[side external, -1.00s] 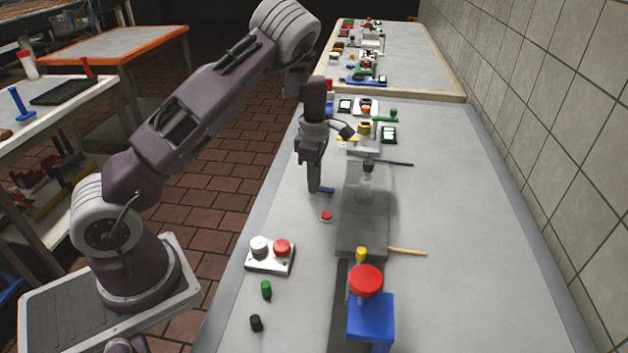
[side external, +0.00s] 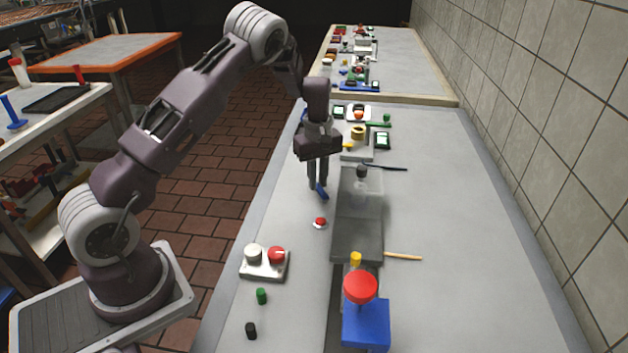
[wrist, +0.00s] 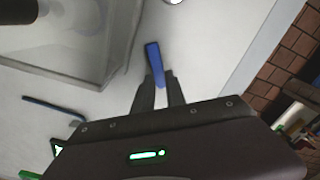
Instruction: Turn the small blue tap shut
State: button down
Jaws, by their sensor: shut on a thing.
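The small blue tap handle (side external: 322,192) stands low on the grey table, left of the clear box. My gripper (side external: 317,186) reaches down to it from above, with its two fingers around the handle. In the wrist view my gripper (wrist: 159,82) has one finger on each side of the blue handle (wrist: 153,55), shut on its near end. The handle's free end sticks out past the fingertips. The tap's body under the handle is hidden.
A clear box (side external: 358,212) stands just right of my gripper. A small red button (side external: 320,222) lies in front, and a white box with two knobs (side external: 265,262) sits nearer. A blue block with a red knob (side external: 362,310) stands at the front. The table's right side is mostly clear.

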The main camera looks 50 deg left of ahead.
jog(key=m, duration=0.1)
jog(key=w+m, duration=0.1)
jog(key=m, duration=0.2)
jog(key=shift+w+d, duration=0.25)
jog(key=shift+d, duration=0.1)
jog(key=shift+w+d+m, duration=0.15)
jog(key=shift+m, duration=0.45)
jog(key=shift+w+d+m, duration=0.1)
jog(key=shift+w+m, duration=0.05)
jog(key=shift+m, duration=0.45)
jog(key=c, duration=1.4)
grip_release()
jog(key=shift+o, duration=0.2)
